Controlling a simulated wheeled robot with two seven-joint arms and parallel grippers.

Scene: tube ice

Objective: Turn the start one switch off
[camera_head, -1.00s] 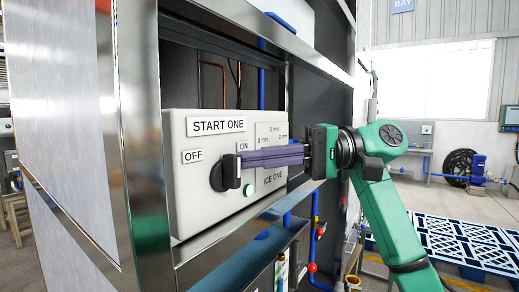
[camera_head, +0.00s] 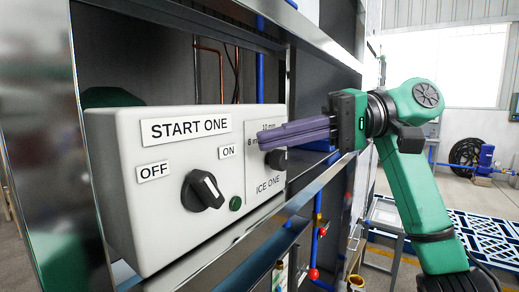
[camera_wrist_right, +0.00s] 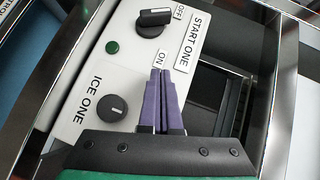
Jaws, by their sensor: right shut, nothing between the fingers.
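The START ONE switch is a black rotary knob (camera_head: 203,190) with a white pointer line, on the front of a white control box (camera_head: 140,215). The OFF label (camera_head: 155,171) is at its left and the ON label (camera_head: 228,151) at its upper right. In the head view the pointer line slants from upper left to lower right. My right gripper (camera_head: 265,137) is shut and empty, its purple fingers to the right of the knob and apart from it. The right wrist view shows the knob (camera_wrist_right: 153,23) beyond the fingertips (camera_wrist_right: 160,72). My left gripper is not in view.
A green button (camera_head: 235,203) sits between the START ONE knob and a second knob marked ICE ONE (camera_wrist_right: 112,107), which my fingers partly cover in the head view. Metal frame rails (camera_head: 245,240) run above and below the box.

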